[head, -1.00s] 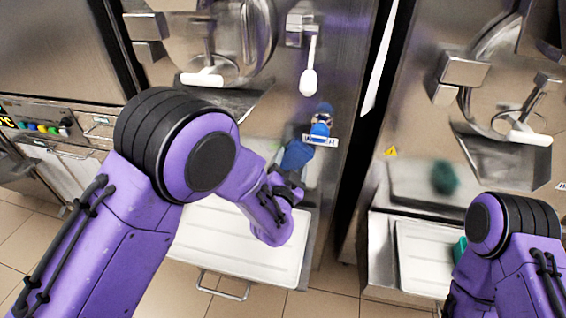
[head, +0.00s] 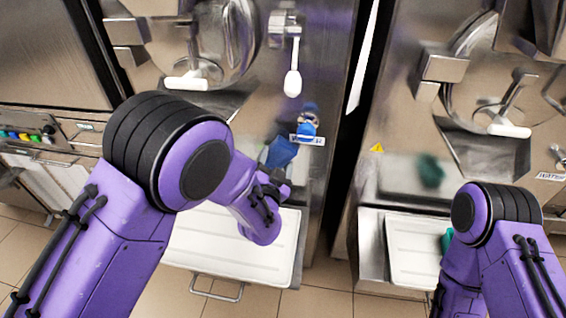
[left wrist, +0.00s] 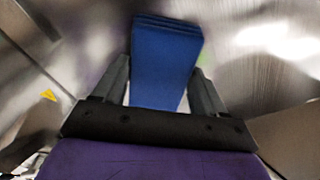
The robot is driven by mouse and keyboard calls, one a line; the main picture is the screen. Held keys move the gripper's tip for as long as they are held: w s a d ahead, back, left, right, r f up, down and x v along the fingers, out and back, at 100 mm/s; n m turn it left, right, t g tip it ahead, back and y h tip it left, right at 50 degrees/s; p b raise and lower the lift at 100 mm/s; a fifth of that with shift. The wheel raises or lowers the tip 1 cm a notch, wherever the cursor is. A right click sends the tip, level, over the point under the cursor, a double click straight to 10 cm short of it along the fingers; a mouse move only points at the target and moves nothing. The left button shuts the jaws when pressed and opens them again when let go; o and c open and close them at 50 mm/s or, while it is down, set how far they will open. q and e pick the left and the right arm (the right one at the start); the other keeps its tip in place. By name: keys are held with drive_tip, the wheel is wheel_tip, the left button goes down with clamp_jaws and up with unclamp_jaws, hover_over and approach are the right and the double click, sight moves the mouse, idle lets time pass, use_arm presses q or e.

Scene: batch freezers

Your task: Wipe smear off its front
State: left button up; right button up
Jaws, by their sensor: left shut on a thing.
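A blue folded cloth or pad (head: 281,152) is held by my left gripper (head: 270,183) at the steel front of the left batch freezer (head: 335,75), below a blue knob (head: 307,128). In the left wrist view the blue pad (left wrist: 164,62) stands between the two grey fingers (left wrist: 162,85), its far end at or close to brushed steel; I cannot tell whether it touches. A faint green tint (left wrist: 204,56) shows beside it, perhaps smear. A blurred dark green patch (head: 431,170) shows on the right freezer's front, smear or reflection.
A white tray (head: 235,245) lies below my left gripper, and another (head: 412,250) stands before the right freezer. White-handled levers (head: 292,83) stick out above. A dark gap separates the machines.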

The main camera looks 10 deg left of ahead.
use_arm(q)
drive_tip(key=shift+m, duration=0.3)
drive_tip(key=a, duration=0.6)
drive_tip(key=shift+w+a+f+b, duration=0.15)
drive_tip(key=shift+a+f+b, duration=0.1)
drive_tip(key=shift+b, duration=0.1)
drive_tip(key=shift+r, duration=0.3)
drive_tip(key=shift+r+p, duration=0.2)
drive_tip(key=shift+p, duration=0.25)
drive_tip(key=shift+s+d, duration=0.15)
drive_tip(key=shift+d, duration=2.7)
drive_tip(key=shift+s+d, duration=0.1)
drive_tip(key=shift+d, duration=2.75)
drive_tip(key=b, duration=0.1)
approach(255, 149)
drive_tip(key=shift+w+f, duration=0.1)
drive_tip(key=shift+w, duration=2.9)
